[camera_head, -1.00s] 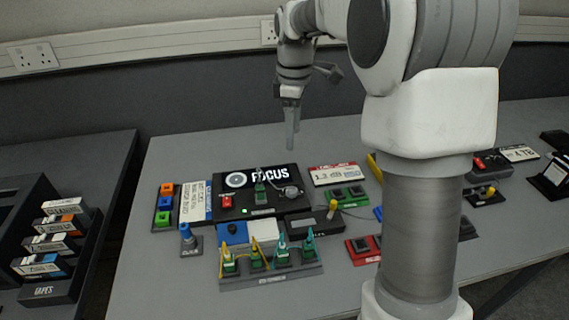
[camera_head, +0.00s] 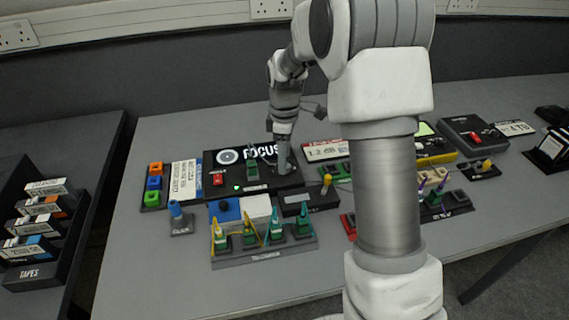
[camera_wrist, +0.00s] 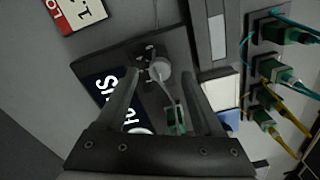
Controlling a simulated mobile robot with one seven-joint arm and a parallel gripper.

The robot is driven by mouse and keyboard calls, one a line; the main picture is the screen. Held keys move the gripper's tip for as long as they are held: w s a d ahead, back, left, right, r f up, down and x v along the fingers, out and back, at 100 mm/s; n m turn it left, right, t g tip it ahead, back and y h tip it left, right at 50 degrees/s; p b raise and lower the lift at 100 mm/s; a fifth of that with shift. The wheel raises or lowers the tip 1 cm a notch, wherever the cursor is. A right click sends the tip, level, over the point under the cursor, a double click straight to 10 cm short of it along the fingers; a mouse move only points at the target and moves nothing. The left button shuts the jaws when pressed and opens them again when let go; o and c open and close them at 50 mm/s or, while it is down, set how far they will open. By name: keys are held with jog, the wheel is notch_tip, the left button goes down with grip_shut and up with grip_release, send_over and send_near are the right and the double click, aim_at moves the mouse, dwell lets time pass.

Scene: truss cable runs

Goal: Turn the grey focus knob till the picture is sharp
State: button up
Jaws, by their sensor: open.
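The grey focus knob (camera_wrist: 159,71) shows pale and round in the wrist view, on the black FOCUS panel (camera_wrist: 176,45). My gripper (camera_wrist: 165,66) is open, one finger on each side of the knob; I cannot tell whether either finger touches it. In the head view my gripper (camera_head: 283,163) points down at the right part of the FOCUS panel (camera_head: 212,192) and mostly hides the knob. The white FOCUS lettering and ring picture (camera_head: 229,157) are on the panel; their sharpness is hard to judge at this size.
A green plug (camera_wrist: 176,121) stands close beside the knob, with a thin grey line between them. A rack of green plugs with cables (camera_head: 262,249) stands in front. The table's left front is clear.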

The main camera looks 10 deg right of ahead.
jog(key=shift+f, duration=1)
grip_shut()
